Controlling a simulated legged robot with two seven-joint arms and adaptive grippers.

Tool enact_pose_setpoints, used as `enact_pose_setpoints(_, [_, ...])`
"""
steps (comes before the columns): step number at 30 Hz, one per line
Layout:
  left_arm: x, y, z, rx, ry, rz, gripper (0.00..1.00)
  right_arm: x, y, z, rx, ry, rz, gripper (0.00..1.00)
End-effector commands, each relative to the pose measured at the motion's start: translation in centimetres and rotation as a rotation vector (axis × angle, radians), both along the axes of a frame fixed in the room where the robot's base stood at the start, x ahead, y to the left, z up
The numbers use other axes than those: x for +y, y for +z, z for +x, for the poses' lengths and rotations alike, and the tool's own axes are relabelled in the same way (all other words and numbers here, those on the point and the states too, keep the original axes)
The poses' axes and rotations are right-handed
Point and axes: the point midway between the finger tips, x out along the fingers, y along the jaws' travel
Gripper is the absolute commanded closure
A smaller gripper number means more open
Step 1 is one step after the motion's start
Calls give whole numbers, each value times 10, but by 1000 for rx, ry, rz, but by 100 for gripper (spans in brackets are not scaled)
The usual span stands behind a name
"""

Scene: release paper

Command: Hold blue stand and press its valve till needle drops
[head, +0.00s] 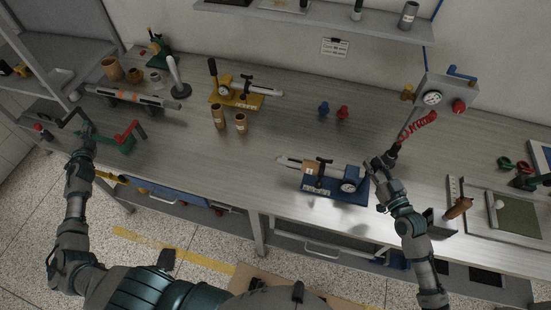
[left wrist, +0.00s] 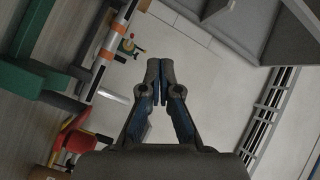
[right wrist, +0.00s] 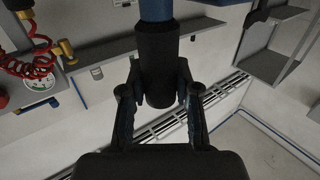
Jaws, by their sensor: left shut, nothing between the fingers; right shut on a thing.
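The blue stand (head: 338,192) rests near the front edge of the bench, right of centre. It has a round gauge (head: 350,185) on its right part and a dark T-shaped valve (head: 322,166) further left. The gauge needle is too small to read. My right gripper (head: 375,166) is at the stand's right end. In the right wrist view (right wrist: 158,92) its fingers are shut on a black handle (right wrist: 158,60) with a blue part beyond it. My left gripper (head: 86,128) is shut and empty at the far left, beside a green stand (head: 118,145); its closed fingers show in the left wrist view (left wrist: 160,75).
A yellow stand (head: 240,98) with its own gauge stands further back, with brown cups (head: 218,117) in front. A red coiled hose (head: 418,124) hangs near a wall gauge (head: 432,98). Small blue (head: 323,108) and red pieces lie behind the blue stand. The bench's middle is mostly clear.

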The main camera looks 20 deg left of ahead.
Motion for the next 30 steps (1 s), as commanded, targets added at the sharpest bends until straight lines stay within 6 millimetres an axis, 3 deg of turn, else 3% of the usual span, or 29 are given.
enact_pose_setpoints(1, [-2, 26, 10, -22, -23, 39, 100, 0, -1, 0, 2, 1, 0, 100])
enact_pose_setpoints(6, [-14, 107, 33, -85, -94, 166, 100, 0, -1, 0, 1, 1, 0, 100])
enact_pose_setpoints(8, [-23, 124, 41, -94, -123, 210, 100, 0, -1, 0, 1, 1, 0, 100])
enact_pose_setpoints(9, [-40, 103, 51, -58, -170, 236, 100, 0, -1, 0, 1, 1, 0, 100])
enact_pose_setpoints(18, [-162, 32, 106, 82, -489, 490, 100, 0, 0, 0, 1, 0, 0, 100])
enact_pose_setpoints(30, [-346, -38, 142, 106, -909, 841, 100, 0, 0, 0, 0, 0, 0, 100])
